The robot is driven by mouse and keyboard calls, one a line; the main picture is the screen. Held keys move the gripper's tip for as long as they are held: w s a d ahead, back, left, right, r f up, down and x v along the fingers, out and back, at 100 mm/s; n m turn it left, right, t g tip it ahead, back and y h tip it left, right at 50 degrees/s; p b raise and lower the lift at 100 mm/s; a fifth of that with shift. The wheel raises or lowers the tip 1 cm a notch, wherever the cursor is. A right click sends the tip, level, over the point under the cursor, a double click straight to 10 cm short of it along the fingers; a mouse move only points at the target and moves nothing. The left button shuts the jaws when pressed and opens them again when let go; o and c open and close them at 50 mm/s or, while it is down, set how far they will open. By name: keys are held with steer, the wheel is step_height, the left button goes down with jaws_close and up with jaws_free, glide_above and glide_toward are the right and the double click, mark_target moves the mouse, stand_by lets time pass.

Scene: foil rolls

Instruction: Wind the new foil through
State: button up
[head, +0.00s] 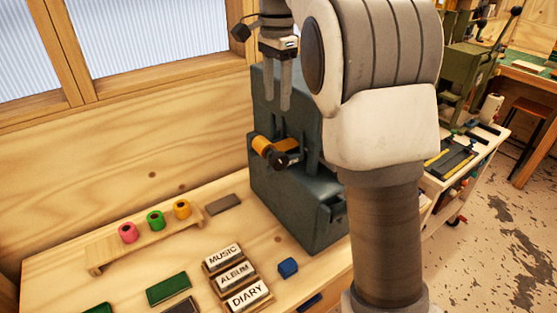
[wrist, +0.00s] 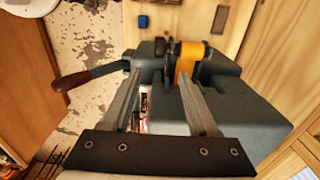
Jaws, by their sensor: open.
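A dark grey-green press (head: 290,195) stands on the bench. A gold-orange foil roll (head: 262,144) sits on its front, with a black round knob or spindle end (head: 280,160) beside it. In the wrist view the gold foil (wrist: 187,62) shows as a band over the press top (wrist: 225,85), beyond the fingertips. My gripper (head: 277,104) is open and empty, pointing down above the roll and apart from it. It also shows in the wrist view (wrist: 159,80). Part of the press is hidden behind my arm.
MUSIC, ALBUM and DIARY blocks (head: 235,275) and a blue block (head: 288,267) lie in front. A brown-handled lever (wrist: 75,80) juts from the press.

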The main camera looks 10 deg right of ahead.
mark_target(278, 154)
step_height(278, 154, down, 17)
steer(key=shift+f+b, duration=0.2)
steer(key=shift+b, duration=0.7)
steer(key=shift+c, duration=0.2)
jaws_close()
